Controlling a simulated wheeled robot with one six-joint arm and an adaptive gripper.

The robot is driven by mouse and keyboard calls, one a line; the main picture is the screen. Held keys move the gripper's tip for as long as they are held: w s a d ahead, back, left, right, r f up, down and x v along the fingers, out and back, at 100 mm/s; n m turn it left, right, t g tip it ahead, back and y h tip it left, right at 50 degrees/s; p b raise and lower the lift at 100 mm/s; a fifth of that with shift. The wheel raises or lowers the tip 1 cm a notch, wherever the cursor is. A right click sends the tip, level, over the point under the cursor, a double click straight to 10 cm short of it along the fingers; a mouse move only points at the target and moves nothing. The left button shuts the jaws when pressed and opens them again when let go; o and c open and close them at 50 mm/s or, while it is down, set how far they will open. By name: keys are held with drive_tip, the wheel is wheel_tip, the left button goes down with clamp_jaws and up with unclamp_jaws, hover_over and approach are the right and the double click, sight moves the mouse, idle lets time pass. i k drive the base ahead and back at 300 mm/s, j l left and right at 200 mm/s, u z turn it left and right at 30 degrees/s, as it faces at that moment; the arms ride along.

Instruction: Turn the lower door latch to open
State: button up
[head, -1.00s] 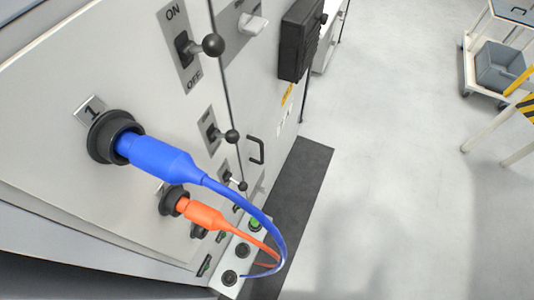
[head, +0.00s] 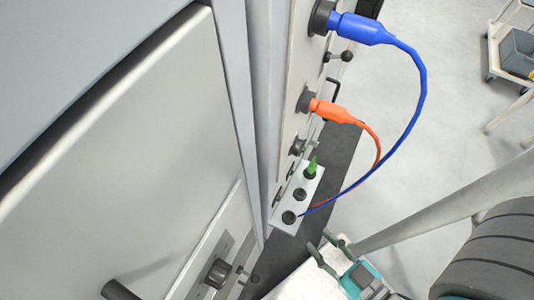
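I cannot single out the lower door latch with certainty. A grey cabinet front (head: 130,150) fills the left of the head view. At its bottom edge a plate carries a dark knob (head: 217,273) with a small lever (head: 241,271) beside it. A black cylindrical part (head: 120,290) is cut off by the bottom edge. Beyond the cabinet corner is a panel with a blue plug (head: 360,29), an orange plug (head: 333,111) and a black ball lever (head: 346,56). My gripper is not clearly in view.
Cables from both plugs loop down toward a socket box (head: 298,196) with a green plug (head: 311,168). A white item with teal and dark parts (head: 360,278) and a ridged dark cylinder (head: 495,250) fill the lower right. Pale floor (head: 440,110) is open; a cart (head: 508,45) stands far right.

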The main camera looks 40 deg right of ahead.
sight(314, 142)
drive_tip(key=l+u, duration=0.25)
drive_tip(key=l, duration=0.15)
drive_tip(key=l+u, duration=0.3)
drive_tip(key=k+l+u, duration=0.1)
drive_tip(key=l+u, duration=0.15)
drive_tip(key=l, duration=0.25)
drive_tip(key=k+l+u, duration=0.1)
drive_tip(key=l+u, duration=0.15)
drive_tip(key=l, duration=0.15)
drive_tip(key=k+l+u, duration=0.1)
drive_tip(key=l+u, duration=0.15)
drive_tip(key=l, duration=0.15)
drive_tip(key=k+l+u, duration=0.15)
drive_tip(key=l+u, duration=0.15)
drive_tip(key=k+l, duration=0.3)
drive_tip(key=l, duration=0.25)
drive_tip(key=k+l+u, duration=0.1)
drive_tip(key=k+l, duration=0.2)
drive_tip(key=l, duration=0.25)
drive_tip(key=k+l, duration=0.35)
drive_tip(key=l, duration=0.15)
drive_tip(key=k+l+u, duration=0.1)
drive_tip(key=k+l, duration=0.25)
drive_tip(key=l, duration=0.15)
drive_tip(key=k+l, duration=0.35)
drive_tip(key=l, duration=0.15)
